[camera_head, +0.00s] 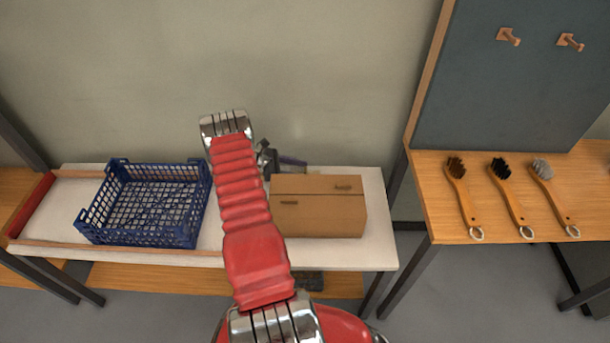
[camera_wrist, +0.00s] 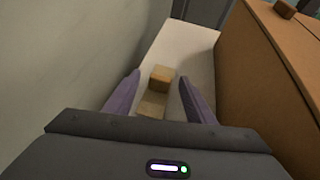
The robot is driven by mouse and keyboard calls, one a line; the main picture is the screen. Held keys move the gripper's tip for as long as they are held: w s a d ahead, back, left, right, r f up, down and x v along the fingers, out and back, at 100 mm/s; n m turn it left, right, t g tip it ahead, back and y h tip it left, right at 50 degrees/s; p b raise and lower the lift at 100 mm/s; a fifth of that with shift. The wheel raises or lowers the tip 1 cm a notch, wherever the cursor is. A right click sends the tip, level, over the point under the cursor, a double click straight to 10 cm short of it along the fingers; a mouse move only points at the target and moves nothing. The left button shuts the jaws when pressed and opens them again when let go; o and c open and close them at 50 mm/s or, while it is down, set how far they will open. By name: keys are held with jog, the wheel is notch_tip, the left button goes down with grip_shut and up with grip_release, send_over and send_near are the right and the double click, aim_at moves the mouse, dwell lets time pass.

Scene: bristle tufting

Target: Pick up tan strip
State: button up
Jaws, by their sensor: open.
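In the wrist view a small tan block-like piece (camera_wrist: 161,77) lies on the white tabletop, between the tips of my two purple fingers. A paler tan piece (camera_wrist: 152,105) shows nearer to me; I cannot tell which of these is the tan strip or whether they are joined. My gripper (camera_wrist: 159,80) is open, with a finger on each side and nothing visibly held. In the head view my gripper (camera_head: 280,159) is partly hidden by my red arm, behind the cardboard box. The tan pieces cannot be seen there.
A cardboard box (camera_head: 318,207) stands close on the right of my gripper, and the wall (camera_head: 330,80) is close on the left in the wrist view. A blue crate (camera_head: 150,205) sits left on the white table (camera_head: 375,220). Three brushes lie on the wooden table (camera_head: 440,215).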

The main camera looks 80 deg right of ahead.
jog(key=shift+c, duration=0.3)
jog(key=c, duration=1.1)
